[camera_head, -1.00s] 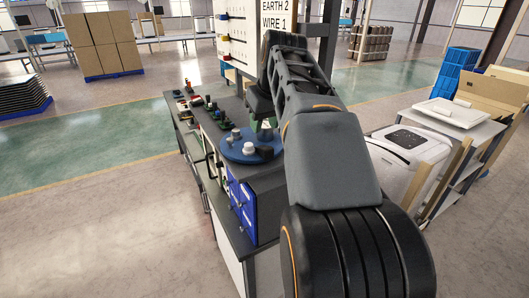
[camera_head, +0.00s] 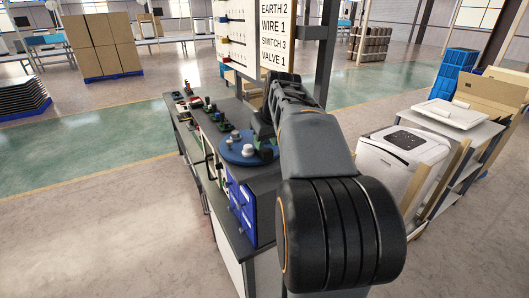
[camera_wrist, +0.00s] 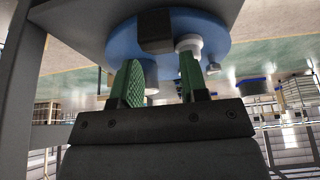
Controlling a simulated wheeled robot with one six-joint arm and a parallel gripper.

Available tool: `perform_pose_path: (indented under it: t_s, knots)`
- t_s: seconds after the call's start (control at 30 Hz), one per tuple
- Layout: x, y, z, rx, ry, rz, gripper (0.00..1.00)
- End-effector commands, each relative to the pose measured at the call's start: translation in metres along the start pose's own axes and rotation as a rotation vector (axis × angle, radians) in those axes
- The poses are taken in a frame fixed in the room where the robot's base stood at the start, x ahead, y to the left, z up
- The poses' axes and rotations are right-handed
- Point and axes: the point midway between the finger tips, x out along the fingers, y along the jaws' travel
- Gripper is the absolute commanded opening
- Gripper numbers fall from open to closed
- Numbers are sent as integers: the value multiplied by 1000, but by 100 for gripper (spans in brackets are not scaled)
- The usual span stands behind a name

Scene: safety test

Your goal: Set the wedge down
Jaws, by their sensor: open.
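The blue round turntable (camera_head: 229,154) sits on the workbench in the head view; its blue disc (camera_wrist: 118,45) also fills the upper middle of the wrist view. A dark block (camera_wrist: 156,32) stands on it; I cannot tell for sure whether this is the wedge. A white round piece (camera_wrist: 188,42) is beside the block, close to or behind the right finger. A grey piece shows partly between the fingers. My gripper (camera_wrist: 160,78) has green finger pads set apart, with no object visibly clamped between them.
The bench (camera_head: 222,222) carries several small parts along its left side and blue bins (camera_head: 241,208) on its front. A board with a label sign (camera_head: 275,33) stands behind. The floor at left is clear.

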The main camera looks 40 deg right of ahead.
Motion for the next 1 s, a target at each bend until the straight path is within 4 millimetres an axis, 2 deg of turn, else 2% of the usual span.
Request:
perform_pose_path:
  t_s: [0.27, 0.57, 0.9, 1.0]
  knots:
    - [32, 0, 2, 0, -3, -2, 40]
    - [36, 0, 2, 0, 0, 0, 40]
    - [35, 0, 2, 0, 0, 0, 10]
    - [35, 0, 2, 0, 1, 0, 6]
